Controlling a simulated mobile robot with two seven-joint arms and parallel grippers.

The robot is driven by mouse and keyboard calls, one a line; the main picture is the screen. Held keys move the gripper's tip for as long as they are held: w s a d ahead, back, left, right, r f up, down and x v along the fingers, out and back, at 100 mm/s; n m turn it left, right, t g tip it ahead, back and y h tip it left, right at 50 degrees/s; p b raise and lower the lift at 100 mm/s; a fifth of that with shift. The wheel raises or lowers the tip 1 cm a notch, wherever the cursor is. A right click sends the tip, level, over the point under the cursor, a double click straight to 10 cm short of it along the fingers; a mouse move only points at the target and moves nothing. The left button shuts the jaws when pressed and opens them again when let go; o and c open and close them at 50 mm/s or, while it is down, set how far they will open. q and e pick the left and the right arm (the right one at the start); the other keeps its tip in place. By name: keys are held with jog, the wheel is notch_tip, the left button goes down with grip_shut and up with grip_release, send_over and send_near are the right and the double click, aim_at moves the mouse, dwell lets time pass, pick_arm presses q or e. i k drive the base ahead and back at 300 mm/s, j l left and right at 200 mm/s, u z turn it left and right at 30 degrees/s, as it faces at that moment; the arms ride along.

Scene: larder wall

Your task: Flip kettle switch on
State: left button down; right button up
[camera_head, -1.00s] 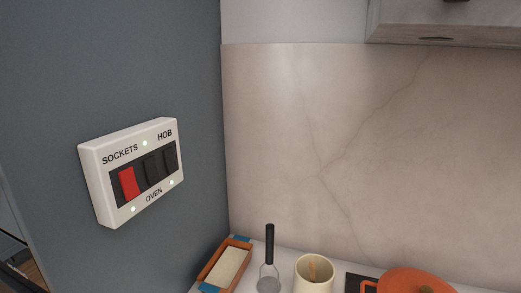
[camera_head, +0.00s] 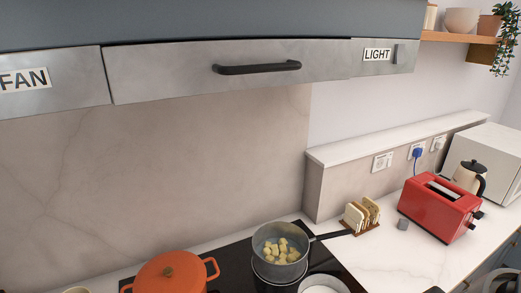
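A cream kettle (camera_head: 466,177) with a black lid and handle stands at the right of the worktop, behind the red toaster and in front of a white box-shaped appliance. Its switch is too small to make out. Several white wall sockets run along the low ledge wall: a left socket (camera_head: 382,162), a middle socket (camera_head: 411,152) holding a blue plug (camera_head: 417,153), and a right socket (camera_head: 438,143). I cannot tell which socket feeds the kettle, or how the switches are set. Neither of my grippers is in view.
A red toaster (camera_head: 440,207) stands before the kettle. A toast rack (camera_head: 362,215), a grey pot (camera_head: 279,252) with its handle pointing right, and an orange pot (camera_head: 171,275) stand left. The hood front (camera_head: 200,72) spans above. Bare worktop (camera_head: 385,255) lies front right.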

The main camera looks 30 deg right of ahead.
aim_at(483, 210)
jog(key=l+z, duration=0.25)
jog(key=l, duration=0.25)
jog(key=k+l+z, duration=0.1)
jog(key=l+z, duration=0.15)
jog(key=l, duration=0.25)
jog(key=l+z, duration=0.2)
jog(key=l, duration=0.25)
jog(key=i+l+z, duration=0.1)
jog(key=l+z, duration=0.15)
jog(key=l, duration=0.25)
jog(key=i+l+z, duration=0.1)
jog(key=l+z, duration=0.15)
jog(key=l, duration=0.2)
jog(key=i+l+z, duration=0.1)
jog(key=l+z, duration=0.15)
jog(key=l, duration=0.25)
jog(key=i+l+z, duration=0.25)
jog(key=l, duration=0.15)
jog(key=k, duration=0.05)
